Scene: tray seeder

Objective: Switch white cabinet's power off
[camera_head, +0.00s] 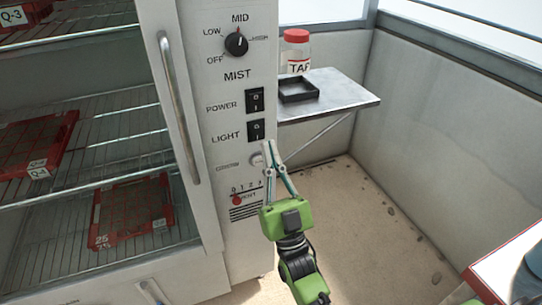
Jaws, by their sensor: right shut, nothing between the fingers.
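The white cabinet (209,79) stands at the left with a control panel on its right front. The black power switch (254,99) sits beside the label POWER, with the black light switch (256,130) just below it. A mist knob (236,44) is above them. My right gripper (268,146) is shut and empty, pointing up, its fingertips just below and right of the light switch and below the power switch. Contact with the panel cannot be told. My left gripper is not in view.
A vertical metal handle (178,108) runs left of the panel. Red trays (101,238) lie on wire shelves inside. A metal side shelf (340,91) holds a red-capped jar (296,50) and a black tray (298,89).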

